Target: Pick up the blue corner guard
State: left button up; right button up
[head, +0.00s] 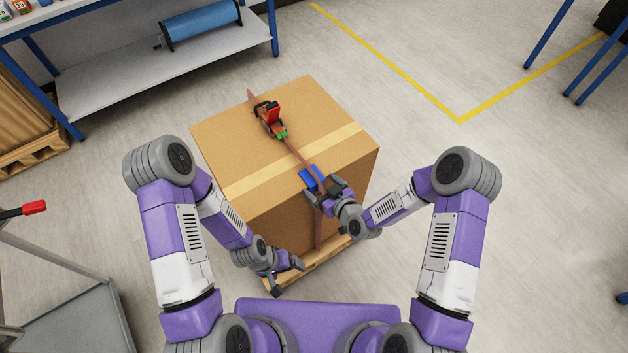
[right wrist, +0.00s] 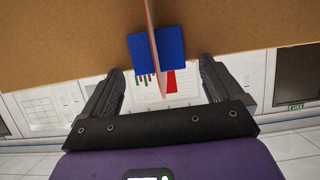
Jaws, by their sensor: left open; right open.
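The blue corner guard (head: 313,178) sits on the near top edge of a large cardboard box (head: 255,150), under a brown strap (head: 298,155) that runs over the box. My right gripper (head: 323,190) is open right at the guard, with its fingers on either side of the strap. In the right wrist view the blue guard (right wrist: 157,49) lies just beyond and between the open fingers (right wrist: 160,90), with the strap crossing its middle. I cannot tell whether the fingers touch it. My left gripper (head: 287,276) is open and empty, low beside the box's near left side.
The box stands on a wooden pallet (head: 305,272). A blue-framed shelf (head: 165,60) with a blue roll is behind left. A grey cart (head: 65,310) is at left.

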jog(key=shift+c, duration=0.2)
jog(key=c, duration=1.1)
